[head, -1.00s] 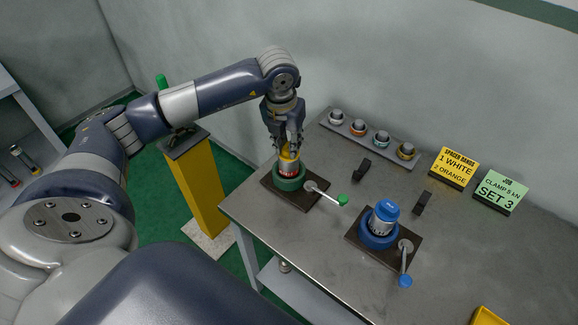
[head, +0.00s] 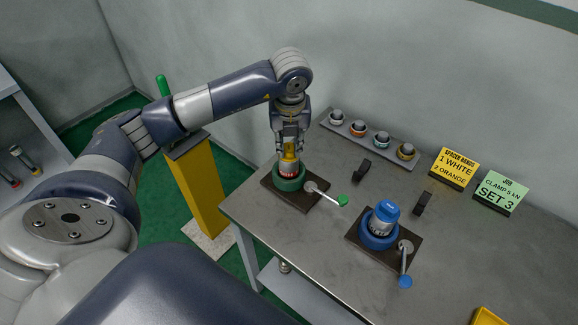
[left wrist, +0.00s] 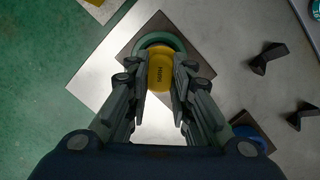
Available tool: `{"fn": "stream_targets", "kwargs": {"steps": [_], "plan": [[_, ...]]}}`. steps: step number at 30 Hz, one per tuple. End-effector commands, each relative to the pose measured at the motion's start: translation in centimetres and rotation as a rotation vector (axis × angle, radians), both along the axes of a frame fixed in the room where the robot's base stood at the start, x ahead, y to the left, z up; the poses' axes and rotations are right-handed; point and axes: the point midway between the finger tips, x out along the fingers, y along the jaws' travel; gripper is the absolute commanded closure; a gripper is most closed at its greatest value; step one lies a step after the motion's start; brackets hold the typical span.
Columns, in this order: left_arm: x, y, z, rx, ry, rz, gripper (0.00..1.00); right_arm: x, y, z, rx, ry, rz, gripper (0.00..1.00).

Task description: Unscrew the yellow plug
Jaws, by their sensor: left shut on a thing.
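The yellow plug (head: 289,153) sits at the top of a pipe piece in the green round vise (head: 289,184) near the table's left corner. My left gripper (head: 290,149) comes down from above and is shut on the plug. In the left wrist view the plug (left wrist: 160,70) is between the two fingers, with the green vise (left wrist: 158,41) behind it. I cannot tell whether the plug has risen from the pipe. My right gripper is not in view.
A green-tipped handle (head: 341,200) sticks out beside the green vise. A blue vise (head: 379,233) holds a pipe with a blue cap (head: 386,210). A rack (head: 371,142) with several banded pieces and two signs (head: 454,166) stand at the back. The table's right side is mostly clear.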

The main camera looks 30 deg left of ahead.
Motion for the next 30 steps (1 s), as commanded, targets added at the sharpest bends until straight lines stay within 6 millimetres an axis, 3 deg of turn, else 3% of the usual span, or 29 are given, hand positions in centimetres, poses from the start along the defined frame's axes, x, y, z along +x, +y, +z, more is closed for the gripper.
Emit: {"fn": "stream_targets", "kwargs": {"steps": [7,16,24,25,27,30], "plan": [[0.04,-0.04,0.01,-0.001,0.001,0.045,1.00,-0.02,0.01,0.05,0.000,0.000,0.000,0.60],[0.16,-0.16,0.05,0.000,0.000,0.368,1.00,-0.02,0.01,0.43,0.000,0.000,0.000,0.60],[0.14,-0.10,0.00,0.001,0.001,0.399,1.00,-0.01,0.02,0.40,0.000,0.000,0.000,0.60],[0.14,-0.10,0.01,0.001,0.001,0.399,0.77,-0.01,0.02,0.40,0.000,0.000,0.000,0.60],[0.13,-0.11,0.01,0.001,0.001,0.398,0.62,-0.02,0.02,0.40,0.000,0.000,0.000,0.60],[0.14,-0.11,0.00,0.001,0.001,0.398,0.62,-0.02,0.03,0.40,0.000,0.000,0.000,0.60]]}}
